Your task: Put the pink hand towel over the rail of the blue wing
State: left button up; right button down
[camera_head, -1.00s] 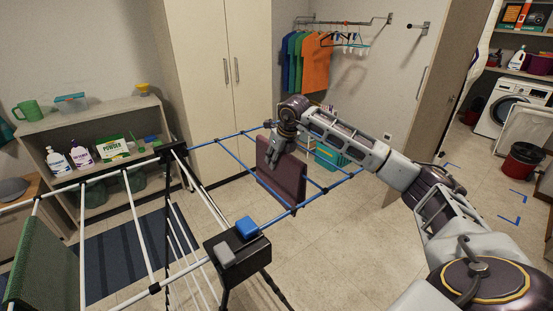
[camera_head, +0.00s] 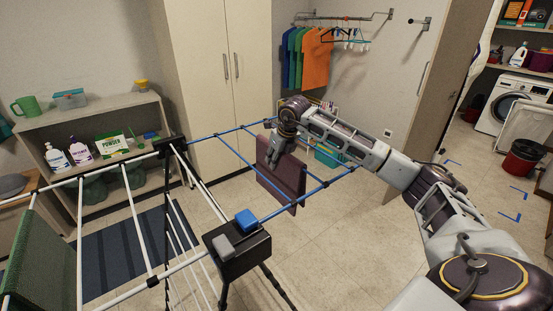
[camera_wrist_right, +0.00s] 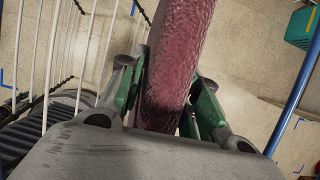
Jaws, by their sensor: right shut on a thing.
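The pink hand towel (camera_head: 282,184) looks dark pink and hangs as a folded panel over the blue wing (camera_head: 318,176) of the drying rack. My right gripper (camera_head: 277,158) is shut on its upper part. In the right wrist view the towel (camera_wrist_right: 172,75) runs between both green-padded fingers (camera_wrist_right: 160,100), and a blue rail (camera_wrist_right: 298,88) shows at right, apart from it. The towel covers part of the wing, so I cannot tell whether it straddles a rail or touches one. My left gripper is not in view.
A green towel (camera_head: 38,262) hangs on the white wing at left. The rack's black joint block (camera_head: 238,250) carries a blue and a grey button. A low shelf (camera_head: 90,115) and tall cabinet (camera_head: 215,80) stand behind. A teal crate (camera_head: 328,158) is behind the wing.

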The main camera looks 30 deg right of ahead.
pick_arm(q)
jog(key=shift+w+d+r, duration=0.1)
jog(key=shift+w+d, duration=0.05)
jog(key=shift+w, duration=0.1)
pick_arm(e)
jog(key=c, duration=0.9)
grip_release()
jog(key=shift+c, duration=0.2)
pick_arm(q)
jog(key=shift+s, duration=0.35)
pick_arm(e)
jog(key=shift+f, duration=0.1)
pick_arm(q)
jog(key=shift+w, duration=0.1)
pick_arm(e)
jog(key=shift+v, duration=6.1)
